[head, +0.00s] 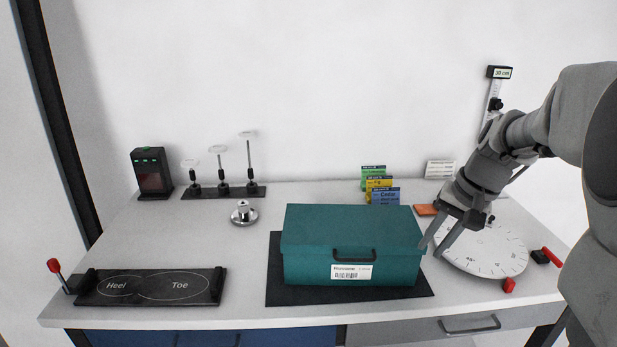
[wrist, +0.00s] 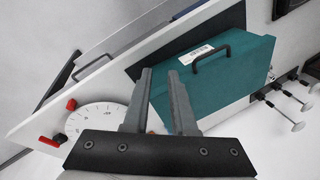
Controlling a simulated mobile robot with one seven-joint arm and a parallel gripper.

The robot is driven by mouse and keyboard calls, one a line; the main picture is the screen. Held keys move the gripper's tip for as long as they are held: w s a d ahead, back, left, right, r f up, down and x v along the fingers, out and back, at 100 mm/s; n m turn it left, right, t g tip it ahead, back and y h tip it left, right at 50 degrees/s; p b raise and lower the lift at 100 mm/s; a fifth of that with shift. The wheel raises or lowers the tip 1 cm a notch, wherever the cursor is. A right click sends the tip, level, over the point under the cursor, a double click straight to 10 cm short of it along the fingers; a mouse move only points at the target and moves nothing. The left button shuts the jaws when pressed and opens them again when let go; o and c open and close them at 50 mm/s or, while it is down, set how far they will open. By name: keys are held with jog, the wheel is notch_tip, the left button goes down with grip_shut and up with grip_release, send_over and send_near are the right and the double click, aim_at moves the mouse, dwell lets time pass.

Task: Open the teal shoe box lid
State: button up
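The teal shoe box (head: 305,265) sits closed on a black mat (head: 277,293) near the middle of the table. Its lid (head: 345,223) is down, and a dark handle (head: 354,255) is on the front above a white barcode label (head: 351,272). In the wrist view the box (wrist: 235,85) lies beyond the fingers, with its handle (wrist: 212,52) to the upper right of the fingertips. My gripper (head: 431,248) is open and empty at the right end of the box, over the turntable side. Its two fingers also show apart in the wrist view (wrist: 160,72).
A white dial turntable (head: 490,252) with red blocks lies right of the box. A black Heel/Toe plate (head: 150,287) is at front left. Round-topped stands (head: 222,187), a dark device (head: 151,172) and coloured cards (head: 378,187) are behind. The table between plate and mat is clear.

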aim_at(359, 260)
notch_tip(359, 260, down, 8)
jog(key=w+d+m+t+y+p, duration=0.25)
jog(key=m+t+y, duration=0.2)
jog(key=y, duration=0.75)
jog(key=shift+g, duration=0.45)
jog(key=p+x, duration=0.2)
jog(key=x, duration=1.5)
jog(key=shift+s, duration=0.15)
grip_shut()
